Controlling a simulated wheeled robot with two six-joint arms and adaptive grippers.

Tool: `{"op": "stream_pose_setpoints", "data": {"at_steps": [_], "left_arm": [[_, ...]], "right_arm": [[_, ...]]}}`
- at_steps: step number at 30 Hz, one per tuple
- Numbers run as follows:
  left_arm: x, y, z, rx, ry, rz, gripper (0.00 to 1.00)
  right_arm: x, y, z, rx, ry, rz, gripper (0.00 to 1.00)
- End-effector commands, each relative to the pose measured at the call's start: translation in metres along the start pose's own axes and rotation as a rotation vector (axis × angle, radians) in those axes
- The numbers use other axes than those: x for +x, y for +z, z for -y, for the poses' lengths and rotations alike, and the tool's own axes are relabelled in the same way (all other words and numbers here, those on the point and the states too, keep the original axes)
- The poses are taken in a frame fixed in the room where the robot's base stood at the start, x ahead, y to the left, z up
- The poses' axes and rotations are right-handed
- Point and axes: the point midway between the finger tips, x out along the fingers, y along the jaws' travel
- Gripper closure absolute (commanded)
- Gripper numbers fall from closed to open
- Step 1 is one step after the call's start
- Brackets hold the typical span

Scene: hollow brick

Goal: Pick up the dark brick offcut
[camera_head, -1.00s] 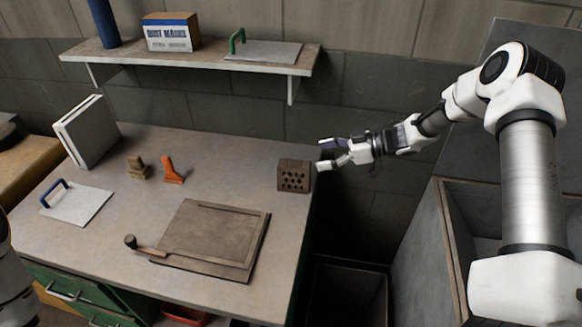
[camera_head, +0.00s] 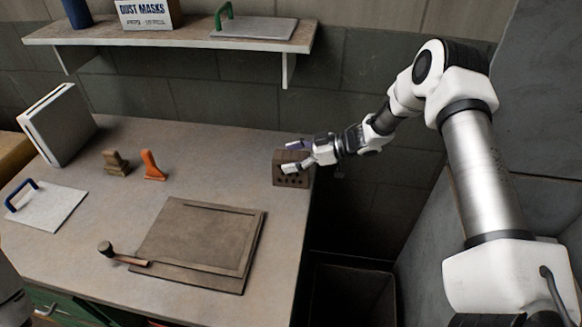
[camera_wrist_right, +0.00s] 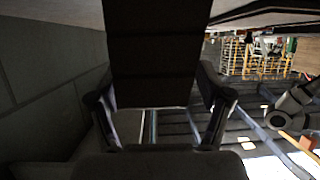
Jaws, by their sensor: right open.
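The dark brick offcut (camera_head: 289,180), a brown block with round holes in its front face, stands near the right edge of the workbench. My right gripper (camera_head: 290,157) reaches in from the right. Its open fingers overlap the brick's upper part in the head view; I cannot tell whether they touch it. The wrist view shows the two fingers of the right gripper (camera_wrist_right: 158,120) apart, with a dark, flat-sided shape between them that I cannot identify for sure. My left gripper is out of view.
The workbench (camera_head: 210,182) holds a grey board (camera_head: 195,240), a mallet (camera_head: 107,248), an orange piece (camera_head: 152,165), a tan piece (camera_head: 116,162) and a blue-handled float (camera_head: 48,207). A shelf (camera_head: 180,46) is above. An open bin (camera_head: 350,300) stands right of the bench.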

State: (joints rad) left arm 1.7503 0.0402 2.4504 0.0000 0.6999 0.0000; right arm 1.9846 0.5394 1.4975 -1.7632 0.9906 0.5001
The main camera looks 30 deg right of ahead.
Motion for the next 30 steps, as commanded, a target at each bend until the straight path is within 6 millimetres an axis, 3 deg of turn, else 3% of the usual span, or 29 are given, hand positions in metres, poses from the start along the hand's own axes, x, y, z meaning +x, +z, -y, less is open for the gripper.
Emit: {"op": "stream_pose_setpoints", "data": {"at_steps": [6,12,13,23,30], "left_arm": [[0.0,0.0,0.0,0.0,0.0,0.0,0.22],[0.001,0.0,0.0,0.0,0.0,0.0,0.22],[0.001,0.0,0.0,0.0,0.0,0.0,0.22],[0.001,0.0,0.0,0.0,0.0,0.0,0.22],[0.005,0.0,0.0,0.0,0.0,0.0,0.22]], "right_arm": [[0.002,0.0,0.0,0.0,0.001,-0.001,0.22],[0.002,0.0,0.0,0.0,0.001,-0.001,0.93],[0.002,0.0,0.0,0.0,0.001,-0.001,1.0],[0.001,-0.002,-0.001,-0.001,0.002,-0.002,1.0],[-0.007,-0.02,-0.001,-0.003,0.002,-0.003,1.0]]}}
